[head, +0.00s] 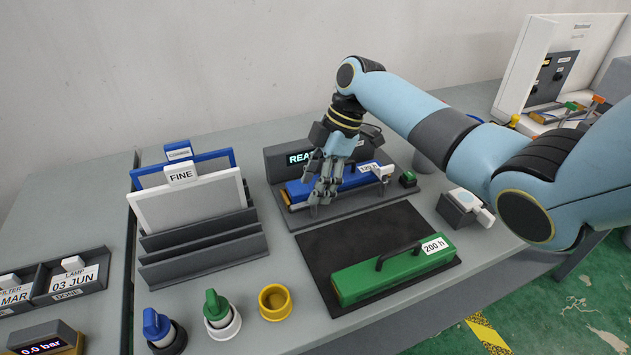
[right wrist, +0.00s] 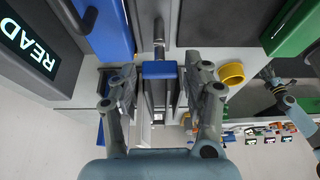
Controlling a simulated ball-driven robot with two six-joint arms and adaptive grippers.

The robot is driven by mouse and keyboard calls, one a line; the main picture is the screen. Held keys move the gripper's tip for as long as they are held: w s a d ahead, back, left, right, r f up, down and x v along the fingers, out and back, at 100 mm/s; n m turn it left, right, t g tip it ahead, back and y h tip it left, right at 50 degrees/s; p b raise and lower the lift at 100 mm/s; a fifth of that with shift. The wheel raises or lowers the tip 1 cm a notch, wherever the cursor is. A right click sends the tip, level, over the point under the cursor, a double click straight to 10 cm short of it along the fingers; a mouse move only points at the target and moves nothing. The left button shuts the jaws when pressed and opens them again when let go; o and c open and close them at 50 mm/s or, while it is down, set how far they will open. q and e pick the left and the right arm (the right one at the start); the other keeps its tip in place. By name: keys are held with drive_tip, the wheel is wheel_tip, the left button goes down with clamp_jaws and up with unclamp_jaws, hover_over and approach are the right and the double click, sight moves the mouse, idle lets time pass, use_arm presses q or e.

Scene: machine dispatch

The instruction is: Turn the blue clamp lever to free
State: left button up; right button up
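A blue block on a dark metal rod, which looks like the blue clamp lever (right wrist: 159,70), shows in the right wrist view. It lies between the two fingers of my right gripper (right wrist: 160,88), with a gap on each side. My right gripper is open and points down at the left part of the blue cartridge (head: 358,181) in the head view (head: 324,194). There its fingers hide the lever, and I cannot tell the lever's setting. The blue cartridge also shows in the right wrist view (right wrist: 108,35).
A green cartridge (head: 395,275) lies on a dark mat (head: 322,250) in front. A display (head: 290,159) stands behind. A grey rack (head: 200,255) with framed panels stands left. Blue (head: 156,325) and green (head: 216,306) knobs and a yellow ring (head: 274,302) sit at the front.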

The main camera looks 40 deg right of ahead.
drive_tip(key=shift+o, duration=0.5)
drive_tip(key=shift+r, duration=0.1)
drive_tip(key=v, duration=1.1)
drive_tip(key=shift+d+r, duration=0.2)
drive_tip(key=shift+r, duration=0.15)
drive_tip(key=shift+s, duration=0.15)
